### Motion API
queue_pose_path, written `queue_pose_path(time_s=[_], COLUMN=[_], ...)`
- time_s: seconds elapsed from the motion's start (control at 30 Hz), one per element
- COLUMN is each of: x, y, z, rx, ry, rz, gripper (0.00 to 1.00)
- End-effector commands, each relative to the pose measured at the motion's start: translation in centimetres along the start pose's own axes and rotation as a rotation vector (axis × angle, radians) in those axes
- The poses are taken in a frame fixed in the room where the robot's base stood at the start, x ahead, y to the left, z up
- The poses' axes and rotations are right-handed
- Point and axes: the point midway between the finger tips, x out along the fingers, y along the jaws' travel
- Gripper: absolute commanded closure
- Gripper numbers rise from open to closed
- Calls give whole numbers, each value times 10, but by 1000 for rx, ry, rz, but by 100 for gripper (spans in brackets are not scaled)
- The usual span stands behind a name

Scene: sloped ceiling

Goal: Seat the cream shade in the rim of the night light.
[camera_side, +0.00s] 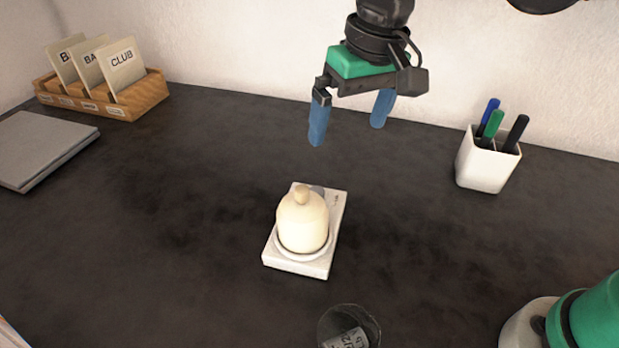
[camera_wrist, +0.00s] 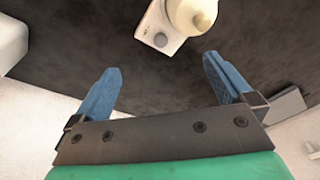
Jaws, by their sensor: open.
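The cream shade (camera_side: 302,222) is a dome with a small round knob on top. It stands upright on the night light (camera_side: 298,266), a white rectangular base with a round rim, and appears to sit within that rim. How deep it sits I cannot tell. My gripper (camera_side: 348,133) is open and empty, with two blue fingers, above and behind the night light, clear of the shade. In the wrist view the shade (camera_wrist: 190,12) and the night light (camera_wrist: 153,32) show at the top, beyond the open fingers of my gripper (camera_wrist: 165,78).
A wooden card rack (camera_side: 103,95) stands at the back left beside a grey flat slab (camera_side: 40,145). A white pen cup (camera_side: 485,162) stands at the right. The dark table around the night light is clear.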

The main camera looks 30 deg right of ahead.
Motion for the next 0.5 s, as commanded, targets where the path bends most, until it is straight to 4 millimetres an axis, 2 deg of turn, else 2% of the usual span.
queue_pose_path(time_s=[0.03,0.2,0.33,0.5], x=[1,11,23,32], y=[24,86,116,133], z=[6,30,48,59], rx=[17,26,27,23], ry=[57,262,378,453], rz=[-7,3,39,73], gripper=[0,0,0,0])
